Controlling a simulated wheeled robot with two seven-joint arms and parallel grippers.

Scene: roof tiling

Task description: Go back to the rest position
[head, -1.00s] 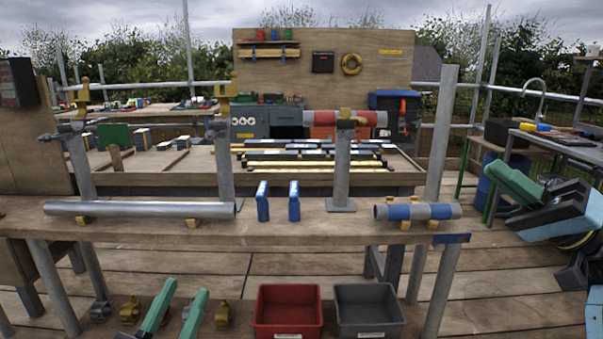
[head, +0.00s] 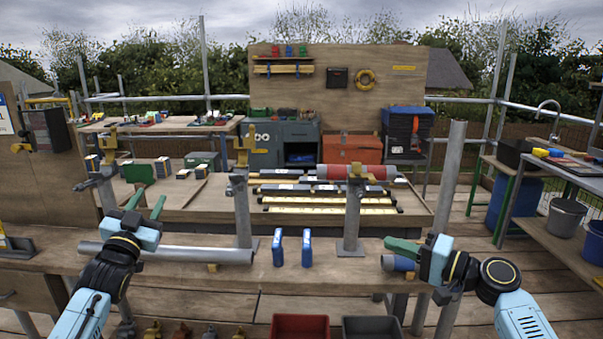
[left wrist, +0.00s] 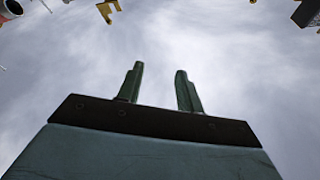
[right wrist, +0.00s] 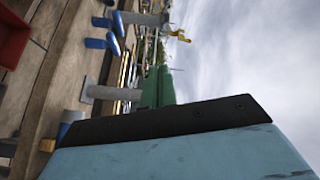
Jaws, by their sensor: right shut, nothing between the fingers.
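My left gripper (head: 149,201) is raised at the left of the head view, in front of the grey pipe. Its green fingers point up and stand apart with nothing between them. In the left wrist view the open fingers (left wrist: 160,80) show against the sky. My right gripper (head: 393,246) is at the right, its green fingers pointing left across the view of the blue-and-grey pipe. The fingers are together and hold nothing. The right wrist view shows them closed (right wrist: 157,88). Whether they touch the pipe behind cannot be told from the head view.
A grey pipe (head: 200,254) lies on the bench, left. Two blue upright pieces (head: 278,248) stand mid-bench. A blue-and-grey pipe (head: 398,263) is partly hidden by my right gripper. A red-and-grey pipe (head: 340,172) rests on a post. Red (head: 300,326) and dark grey (head: 371,327) bins sit below.

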